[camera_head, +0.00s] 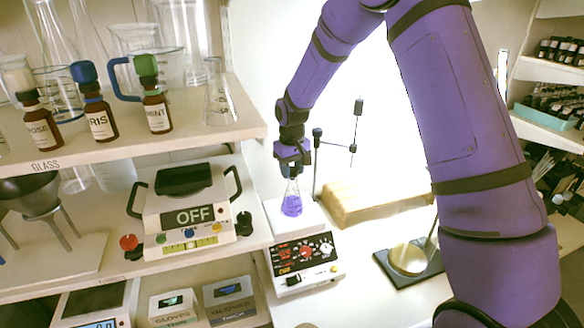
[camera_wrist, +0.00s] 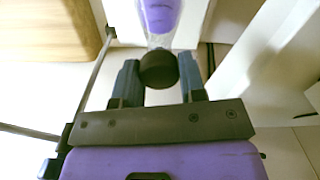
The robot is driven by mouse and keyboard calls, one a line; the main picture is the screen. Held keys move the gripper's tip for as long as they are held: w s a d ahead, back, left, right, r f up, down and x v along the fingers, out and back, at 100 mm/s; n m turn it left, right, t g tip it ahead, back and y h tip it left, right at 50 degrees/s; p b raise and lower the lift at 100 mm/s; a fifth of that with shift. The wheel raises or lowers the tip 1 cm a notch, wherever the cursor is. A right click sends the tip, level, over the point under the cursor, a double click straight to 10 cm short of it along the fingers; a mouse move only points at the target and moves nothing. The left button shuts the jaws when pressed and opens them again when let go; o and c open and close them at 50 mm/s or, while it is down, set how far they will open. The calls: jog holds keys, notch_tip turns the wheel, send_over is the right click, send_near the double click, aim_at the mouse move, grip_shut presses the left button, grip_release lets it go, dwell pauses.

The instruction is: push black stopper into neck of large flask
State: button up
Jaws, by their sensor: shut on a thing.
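The flask (camera_head: 292,204) with purple liquid stands upright on the white top of a stirrer plate (camera_head: 304,262). My gripper (camera_head: 291,160) points down directly above its neck. In the wrist view the black stopper (camera_wrist: 159,69) sits between the two fingers of my gripper (camera_wrist: 160,78), which is shut on it. The flask (camera_wrist: 160,17) lies just beyond the stopper, lined up with it. The stopper covers the flask's mouth in this view, so I cannot tell how deep it sits in the neck. The stopper is hidden by my fingers in the head view.
A stand with a thin rod (camera_head: 316,165) rises close to the flask's right, beside a wooden block (camera_head: 372,200). Bottles and glassware fill the upper shelf (camera_head: 150,146). A round-topped dark base (camera_head: 408,260) lies right.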

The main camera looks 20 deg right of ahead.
jog(key=o, duration=0.9)
jog(key=shift+c, duration=0.2)
jog(key=shift+r, duration=3.45)
